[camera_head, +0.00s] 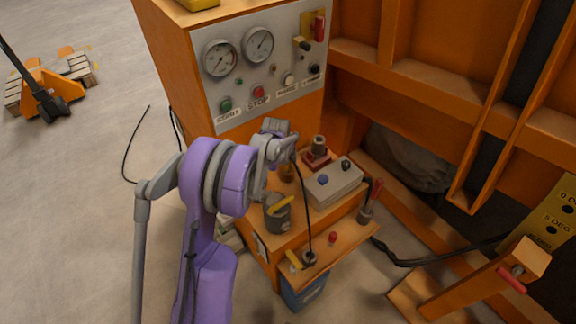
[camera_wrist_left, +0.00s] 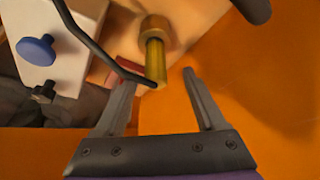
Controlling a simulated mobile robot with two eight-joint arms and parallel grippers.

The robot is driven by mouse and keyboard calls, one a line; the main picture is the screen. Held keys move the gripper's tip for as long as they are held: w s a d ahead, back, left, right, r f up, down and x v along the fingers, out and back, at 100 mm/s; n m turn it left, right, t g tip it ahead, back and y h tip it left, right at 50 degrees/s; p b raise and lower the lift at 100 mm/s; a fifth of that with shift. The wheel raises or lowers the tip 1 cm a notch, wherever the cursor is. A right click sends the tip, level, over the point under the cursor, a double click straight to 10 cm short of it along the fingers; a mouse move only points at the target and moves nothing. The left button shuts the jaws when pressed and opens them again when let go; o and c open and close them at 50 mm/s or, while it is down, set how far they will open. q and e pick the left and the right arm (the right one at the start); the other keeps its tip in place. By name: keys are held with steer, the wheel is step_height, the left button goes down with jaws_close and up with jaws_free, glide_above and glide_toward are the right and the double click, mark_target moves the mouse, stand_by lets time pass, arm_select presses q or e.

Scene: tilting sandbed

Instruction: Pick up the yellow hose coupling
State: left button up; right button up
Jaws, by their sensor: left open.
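The yellow hose coupling appears to be the yellow cylinder with a brass-coloured collar (camera_wrist_left: 155,62) in the left wrist view. In the head view it seems to be the small brownish-yellow piece (camera_head: 287,173) on the orange cabinet's ledge, partly hidden by my left gripper (camera_head: 284,145). In the left wrist view my left gripper (camera_wrist_left: 158,76) is open. The cylinder's near end reaches toward the gap between the fingertips, and I see no contact. A black cable crosses close to that end. My right gripper is not in view.
A grey box with a blue knob (camera_head: 336,183) stands right of the gripper, also visible in the wrist view (camera_wrist_left: 36,50). A dark cup (camera_head: 277,216) and a small red-knobbed shelf (camera_head: 338,251) are nearer. The gauge panel (camera_head: 262,62) rises behind.

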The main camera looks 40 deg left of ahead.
mark_target(288, 162)
arm_select(q)
steer(key=x, duration=0.4)
steer(key=shift+w+d+f, duration=0.1)
steer(key=shift+d+f, duration=0.2)
steer(key=shift+f, duration=0.15)
jaws_close()
